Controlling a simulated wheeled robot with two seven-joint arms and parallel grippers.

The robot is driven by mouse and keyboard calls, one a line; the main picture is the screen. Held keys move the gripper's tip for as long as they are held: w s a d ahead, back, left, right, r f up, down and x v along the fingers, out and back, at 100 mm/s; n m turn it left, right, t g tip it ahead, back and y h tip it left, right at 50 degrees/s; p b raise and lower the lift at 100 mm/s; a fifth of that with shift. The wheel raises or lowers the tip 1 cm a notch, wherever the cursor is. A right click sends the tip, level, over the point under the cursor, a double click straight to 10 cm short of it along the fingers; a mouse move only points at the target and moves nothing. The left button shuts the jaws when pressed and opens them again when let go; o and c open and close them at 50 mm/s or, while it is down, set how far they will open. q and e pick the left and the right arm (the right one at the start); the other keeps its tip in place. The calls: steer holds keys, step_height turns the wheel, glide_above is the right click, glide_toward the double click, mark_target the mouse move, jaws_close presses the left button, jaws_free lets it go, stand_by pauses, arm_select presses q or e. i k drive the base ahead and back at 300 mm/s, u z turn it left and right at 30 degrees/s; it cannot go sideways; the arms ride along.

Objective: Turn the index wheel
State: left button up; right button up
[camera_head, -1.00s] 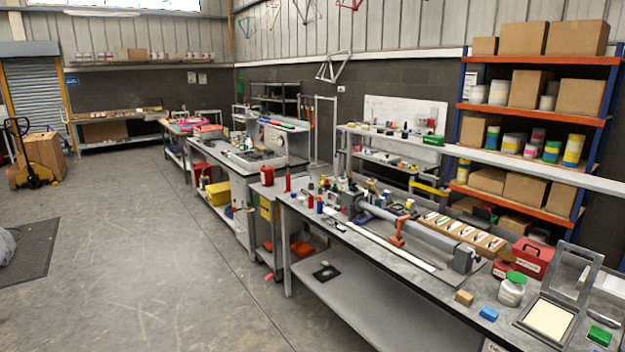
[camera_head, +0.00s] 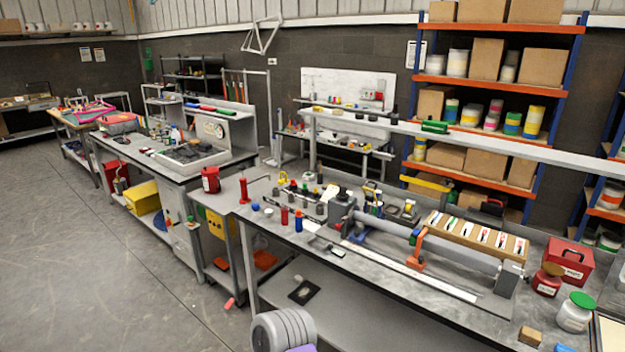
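A long grey tube fixture (camera_head: 460,256) lies along the near workbench. A grey head block (camera_head: 341,210) stands at its left end and a grey end block (camera_head: 507,279) at its right end. A blue part (camera_head: 366,222) sits beside the head block, and an orange-red clamp (camera_head: 416,248) is around or against the tube. I cannot clearly make out which part is the index wheel; the head block area is small and crowded. Neither of my grippers shows. A ribbed grey part at the bottom edge is likely mine.
The workbench (camera_head: 400,310) also carries a wooden rack of cards (camera_head: 476,234), a red box (camera_head: 566,264), a green-lidded jar (camera_head: 576,312) and a red bottle (camera_head: 285,215). A rail (camera_head: 460,140) runs behind. The floor (camera_head: 90,270) at left is clear.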

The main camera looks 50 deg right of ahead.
mark_target(342, 194)
steer(key=z, duration=0.5)
steer(key=i, duration=1.4)
steer(key=z, duration=1.1)
